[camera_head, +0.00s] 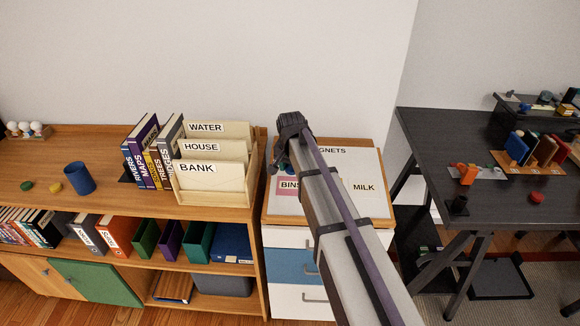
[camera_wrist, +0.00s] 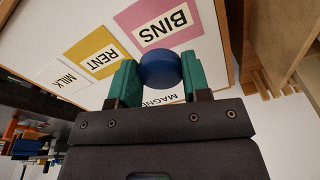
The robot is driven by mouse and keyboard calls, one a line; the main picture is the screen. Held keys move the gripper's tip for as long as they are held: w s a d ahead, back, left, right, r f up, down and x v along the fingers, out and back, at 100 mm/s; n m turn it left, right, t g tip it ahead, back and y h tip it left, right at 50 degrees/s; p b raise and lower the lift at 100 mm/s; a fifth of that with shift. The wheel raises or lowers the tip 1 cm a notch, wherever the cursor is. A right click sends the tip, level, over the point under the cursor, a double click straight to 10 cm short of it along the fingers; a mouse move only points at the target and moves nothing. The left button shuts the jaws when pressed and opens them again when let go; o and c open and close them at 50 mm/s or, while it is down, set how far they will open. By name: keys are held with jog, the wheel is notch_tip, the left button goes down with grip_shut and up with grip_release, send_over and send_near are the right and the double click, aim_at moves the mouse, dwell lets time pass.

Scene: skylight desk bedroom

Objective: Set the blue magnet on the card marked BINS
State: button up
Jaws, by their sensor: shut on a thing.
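The blue magnet (camera_wrist: 160,69) is a round disc held between the teal fingertips of my gripper (camera_wrist: 155,82) in the wrist view. My gripper is shut on it. The pink card marked BINS (camera_wrist: 166,22) lies on the white board just beyond the magnet in that view. In the head view the BINS card (camera_head: 288,186) shows at the board's left, partly hidden by my arm. My gripper's end in the head view is largely hidden behind my arm. Whether the magnet touches the board I cannot tell.
The white board (camera_head: 370,170) on the drawer unit also bears a yellow RENT card (camera_wrist: 100,53) and a MILK card (camera_head: 364,187). A file holder (camera_head: 215,200) with labelled folders stands close left. A dark desk (camera_head: 480,200) with small items is at the right.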

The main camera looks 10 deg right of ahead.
aim_at(291, 187)
jog(key=f+b, duration=0.5)
jog(key=w+f+b, duration=0.1)
jog(key=f+b, duration=0.1)
jog(key=shift+d+f+b, duration=0.1)
jog(key=shift+f+b, duration=0.2)
dwell(0.3)
jog(key=o, duration=1)
jog(key=shift+r, duration=0.1)
jog(key=r+p, duration=0.3)
jog(key=s+r+p, duration=0.1)
jog(key=r+p, duration=0.7)
jog(key=shift+s+a, duration=0.2)
jog(key=shift+s, duration=0.05)
jog(key=shift+f, duration=0.2)
